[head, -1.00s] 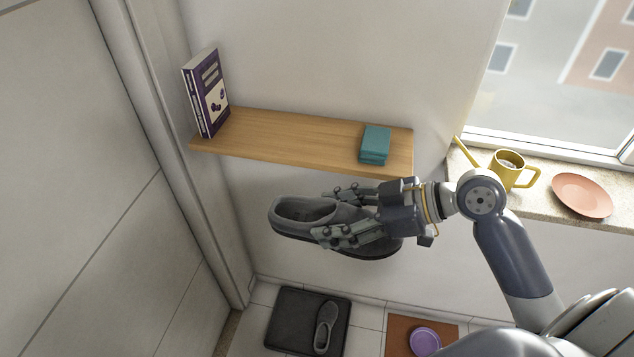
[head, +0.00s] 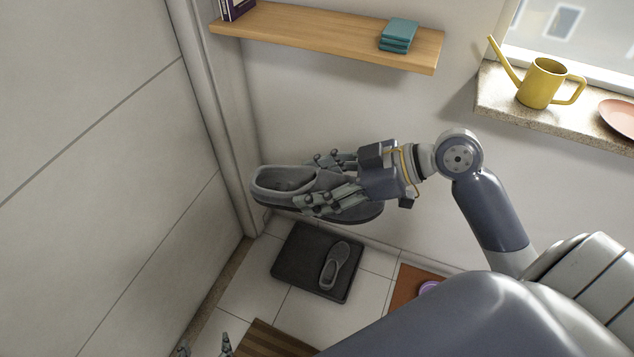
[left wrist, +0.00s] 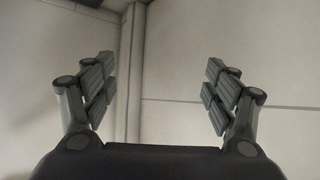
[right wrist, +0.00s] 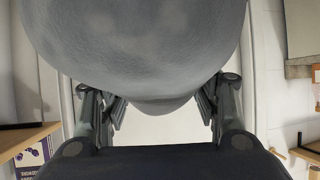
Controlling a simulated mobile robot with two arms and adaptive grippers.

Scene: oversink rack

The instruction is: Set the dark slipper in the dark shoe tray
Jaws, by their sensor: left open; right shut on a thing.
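The dark grey slipper (head: 285,186) is held in the air by my right gripper (head: 328,178), whose fingers close on its two sides. Its open foot end points left in the head view, and it fills the upper part of the right wrist view (right wrist: 140,45). The dark shoe tray (head: 298,256) lies on the floor below, with another dark slipper (head: 336,266) on its right part. The left part of the tray is bare. My left gripper (head: 205,346) shows only its fingertips at the bottom edge; it is open and empty in the left wrist view (left wrist: 160,90).
A wooden shelf (head: 330,36) on the wall holds teal boxes (head: 399,35) and a book (head: 236,9). A sill at right carries a yellow watering can (head: 543,83) and a plate (head: 620,117). An orange-brown mat (head: 408,288) and slatted wood (head: 265,340) lie near the tray.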

